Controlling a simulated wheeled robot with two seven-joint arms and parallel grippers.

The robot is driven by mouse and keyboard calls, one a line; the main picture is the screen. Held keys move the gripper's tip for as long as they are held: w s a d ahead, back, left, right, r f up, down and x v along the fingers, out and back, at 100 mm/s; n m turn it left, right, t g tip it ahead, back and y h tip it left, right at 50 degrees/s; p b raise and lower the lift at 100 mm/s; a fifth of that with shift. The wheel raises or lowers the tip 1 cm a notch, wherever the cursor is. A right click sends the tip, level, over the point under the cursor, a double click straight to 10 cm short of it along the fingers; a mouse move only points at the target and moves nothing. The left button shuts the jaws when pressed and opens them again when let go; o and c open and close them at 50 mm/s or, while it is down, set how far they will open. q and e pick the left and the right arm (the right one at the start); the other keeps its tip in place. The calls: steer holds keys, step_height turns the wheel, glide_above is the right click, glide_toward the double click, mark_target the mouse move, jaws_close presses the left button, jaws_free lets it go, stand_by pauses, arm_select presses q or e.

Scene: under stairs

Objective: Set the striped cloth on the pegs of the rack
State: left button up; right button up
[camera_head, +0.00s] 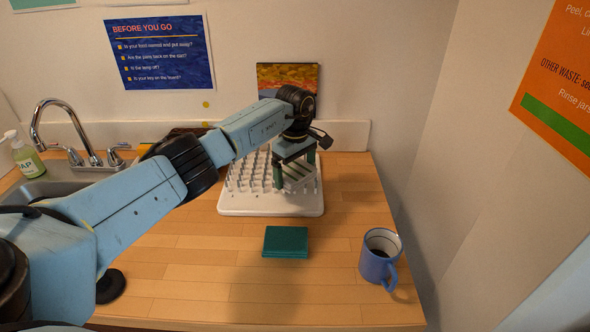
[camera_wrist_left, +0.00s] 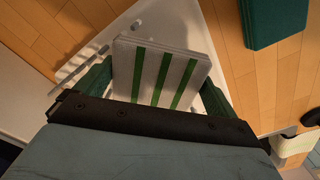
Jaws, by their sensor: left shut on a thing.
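The striped cloth (camera_wrist_left: 160,72), folded, white with green stripes, is between the fingers of my left gripper (camera_wrist_left: 155,88) in the left wrist view. In the head view my left gripper (camera_head: 296,178) is over the right part of the white pegged rack (camera_head: 270,207), with the cloth (camera_head: 298,176) in its fingers. I cannot tell whether the cloth touches the pegs. The rack's pegs stand in rows, and my arm hides part of them. The rack's edge also shows in the left wrist view (camera_wrist_left: 60,80). My right gripper is not in view.
A folded teal cloth (camera_head: 286,242) lies in front of the rack. A blue mug (camera_head: 380,257) with dark contents stands at the right edge of the wooden counter (camera_head: 200,290). A sink with a tap (camera_head: 92,155) and a soap bottle (camera_head: 27,158) are at the left.

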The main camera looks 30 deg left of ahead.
mark_target(295, 171)
arm_select(q)
steer(key=shift+f, duration=0.1)
steer(key=o, duration=0.6)
steer(key=shift+r, duration=0.5)
step_height(295, 171, up, 11)
steer(key=shift+r+b, duration=0.15)
steer(key=shift+b, duration=0.2)
